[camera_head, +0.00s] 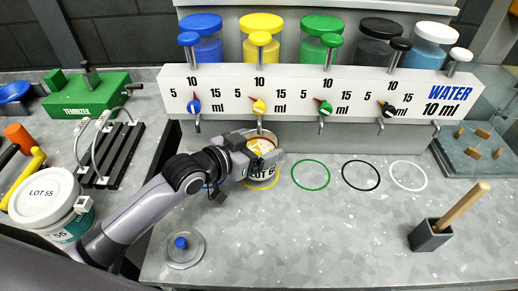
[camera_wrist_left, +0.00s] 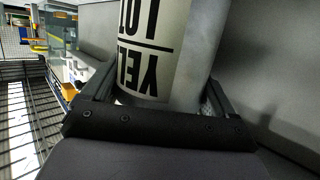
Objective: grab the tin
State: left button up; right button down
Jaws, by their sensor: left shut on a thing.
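My left gripper (camera_head: 250,160) reaches in from the left and is shut on the tin. In the left wrist view the tin (camera_wrist_left: 185,60) sits between the two fingers, its label showing "LOT" and "YEL". The fingers partly hide the tin in the head view. My right gripper is not in view.
The dispenser panel (camera_head: 320,92) with knobs and spouts stands just behind the tin. Green (camera_head: 311,174), black (camera_head: 361,175) and white (camera_head: 408,176) rings to the right are empty. A lid with a blue knob (camera_head: 184,250) lies front left. A grey holder (camera_head: 431,236) stands right.

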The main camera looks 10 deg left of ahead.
pick_arm(q)
jog(key=shift+r, duration=0.55)
jog(key=shift+s+r, duration=0.1)
jog(key=s+a+b, duration=0.1)
jog(key=s+a, duration=0.8)
jog(key=s, duration=0.5)
jog(key=shift+s+a, duration=0.25)
jog(key=shift+a, duration=0.15)
